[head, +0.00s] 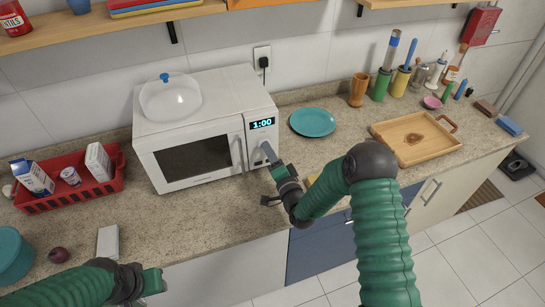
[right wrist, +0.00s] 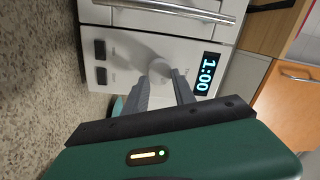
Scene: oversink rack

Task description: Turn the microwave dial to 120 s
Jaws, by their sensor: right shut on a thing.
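The white microwave (head: 185,118) stands on the counter with its door shut. Its display (head: 262,123) reads 1:00, and the display also shows in the right wrist view (right wrist: 207,75). My right gripper (head: 268,155) is at the control panel, below the display. In the right wrist view its fingers are closed on the pale round dial (right wrist: 160,68), one on each side. The dial is mostly hidden by my gripper in the head view. My left gripper (head: 152,282) is low at the left, in front of the counter, away from the microwave; its jaws are unclear.
A clear dome with a blue knob (head: 170,98) sits on the microwave. A red rack (head: 75,185) with cartons stands left of it. A teal plate (head: 312,122) and a wooden tray (head: 415,138) lie to the right. Two dark buttons (right wrist: 101,62) sit beside the dial.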

